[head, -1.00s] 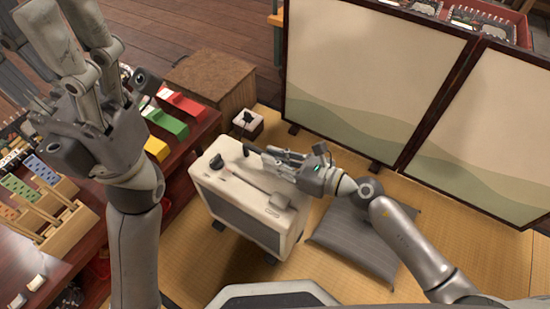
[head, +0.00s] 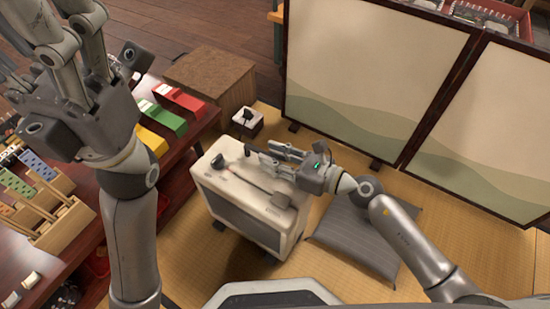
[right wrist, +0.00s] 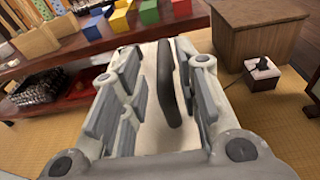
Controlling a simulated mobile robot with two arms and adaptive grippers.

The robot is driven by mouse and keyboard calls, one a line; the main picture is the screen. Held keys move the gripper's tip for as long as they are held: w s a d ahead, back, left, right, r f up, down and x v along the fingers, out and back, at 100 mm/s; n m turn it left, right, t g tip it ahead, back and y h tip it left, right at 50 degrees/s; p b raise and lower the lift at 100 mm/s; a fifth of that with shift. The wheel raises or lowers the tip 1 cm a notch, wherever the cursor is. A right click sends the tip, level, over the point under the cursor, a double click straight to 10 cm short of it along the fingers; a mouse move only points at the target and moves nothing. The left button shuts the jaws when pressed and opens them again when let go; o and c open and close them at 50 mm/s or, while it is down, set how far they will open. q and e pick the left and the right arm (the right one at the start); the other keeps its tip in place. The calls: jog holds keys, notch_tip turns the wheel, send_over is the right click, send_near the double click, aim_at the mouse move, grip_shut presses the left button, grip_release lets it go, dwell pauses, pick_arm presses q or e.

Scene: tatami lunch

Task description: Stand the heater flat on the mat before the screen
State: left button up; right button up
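The heater (head: 246,219) is a white box with a dark front grille. It stands upright on short dark feet on the straw mat (head: 190,275), left of the folding screen (head: 370,75). My right gripper (head: 262,156) is over the heater's top. In the right wrist view its fingers are apart, on either side of a dark upright bar (right wrist: 166,85) on the heater, with gaps visible on both sides. My left gripper (head: 70,20) is raised at the upper left, away from the heater. Its fingers are spread and empty, with the tips cut off by the frame.
A grey cushion (head: 365,240) lies right of the heater. A dark red shelf (head: 40,255) with coloured blocks runs along the left. Open mat lies before the screen.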

jog(key=shift+o, duration=0.3)
jog(key=shift+s+d+f, duration=0.15)
jog(key=shift+s+f, duration=0.1)
jog(key=shift+f, duration=0.55)
jog(key=r+v, duration=0.1)
jog(key=v, duration=1)
jog(key=shift+d, duration=0.35)
jog(key=shift+s+r, duration=0.1)
jog(key=shift+r, duration=0.1)
